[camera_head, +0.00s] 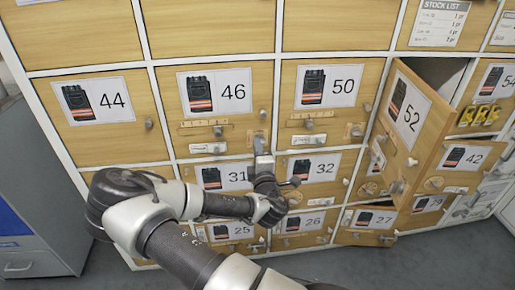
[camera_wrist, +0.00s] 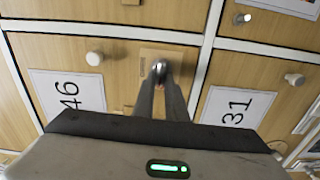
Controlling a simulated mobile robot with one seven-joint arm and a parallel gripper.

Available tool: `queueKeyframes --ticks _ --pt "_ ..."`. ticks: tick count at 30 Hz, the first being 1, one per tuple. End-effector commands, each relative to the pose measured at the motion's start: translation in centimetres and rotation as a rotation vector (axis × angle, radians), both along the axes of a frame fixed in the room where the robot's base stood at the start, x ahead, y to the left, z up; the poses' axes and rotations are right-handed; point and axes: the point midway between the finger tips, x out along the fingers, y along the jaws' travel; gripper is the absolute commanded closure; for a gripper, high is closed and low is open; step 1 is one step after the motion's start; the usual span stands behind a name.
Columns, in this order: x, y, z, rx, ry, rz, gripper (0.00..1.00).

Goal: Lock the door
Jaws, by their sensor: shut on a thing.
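Door 46 (camera_head: 215,97) is a wooden locker door with a label showing a black glove, and it looks closed. Its label also shows in the wrist view (camera_wrist: 68,92). A metal lock knob (camera_wrist: 160,67) sits on a pale wooden plate (camera_wrist: 172,56) near that door's lower right corner. My gripper (camera_head: 260,146) reaches it from below, and its fingers are shut on the knob; they hide part of it. A separate round knob (camera_wrist: 94,58) on the same door is clear of my fingers. I cannot tell whether the lock is turned.
Door 52 (camera_head: 417,118) swings open to the right of my gripper, sticking out of the cabinet front. Doors 44 (camera_head: 95,102), 50 (camera_head: 330,87), 31 (camera_head: 222,175) and 32 (camera_head: 315,167) surround door 46. A grey cabinet (camera_head: 35,215) stands at the left; grey floor lies below.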

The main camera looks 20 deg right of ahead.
Motion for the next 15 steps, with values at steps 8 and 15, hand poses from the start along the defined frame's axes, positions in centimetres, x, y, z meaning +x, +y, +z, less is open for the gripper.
queueKeyframes --ticks 8,15 --pt "-0.06 -0.07 -0.1 -0.054 0.017 -0.002 1.0" --pt "-0.07 -0.09 -0.09 -0.061 0.019 -0.002 1.0"
